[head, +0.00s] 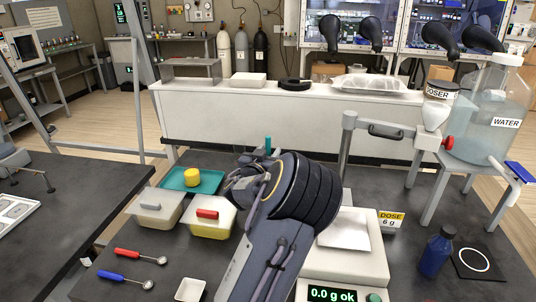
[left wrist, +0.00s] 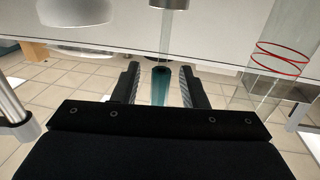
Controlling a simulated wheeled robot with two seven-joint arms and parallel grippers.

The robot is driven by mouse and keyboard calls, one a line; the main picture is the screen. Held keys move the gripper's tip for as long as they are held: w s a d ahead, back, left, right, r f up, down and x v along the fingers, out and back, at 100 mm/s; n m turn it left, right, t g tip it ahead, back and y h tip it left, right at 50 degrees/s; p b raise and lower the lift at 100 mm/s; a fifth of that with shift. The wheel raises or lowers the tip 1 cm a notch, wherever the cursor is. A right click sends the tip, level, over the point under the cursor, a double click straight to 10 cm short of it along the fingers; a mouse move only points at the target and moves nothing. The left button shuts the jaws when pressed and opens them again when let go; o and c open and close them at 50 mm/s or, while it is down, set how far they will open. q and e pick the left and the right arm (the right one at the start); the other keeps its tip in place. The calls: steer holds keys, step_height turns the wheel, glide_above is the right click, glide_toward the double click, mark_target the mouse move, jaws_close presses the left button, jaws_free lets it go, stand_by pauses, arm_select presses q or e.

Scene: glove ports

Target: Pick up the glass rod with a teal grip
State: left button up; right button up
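The glass rod's teal grip (left wrist: 160,86) stands between the two fingers of my left gripper (left wrist: 160,80) in the left wrist view, with a visible gap on each side. The clear rod (left wrist: 166,38) runs from it toward the top of that picture. In the head view, a short teal piece (head: 268,144) shows just beyond my left gripper (head: 256,162); the rest of the rod is hidden by my arm. The left gripper is open. My right gripper is not in view.
Near the left arm are a teal tray (head: 210,181) with a yellow piece, two lidded tubs (head: 157,208), and two spoons (head: 140,256). A dosing stand (head: 347,150) and scale (head: 345,262) are to its right. A red-ringed clear vessel (left wrist: 282,60) is right in the wrist view.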

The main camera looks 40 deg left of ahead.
arm_select(q)
jaws_close()
steer(key=shift+r, duration=0.1)
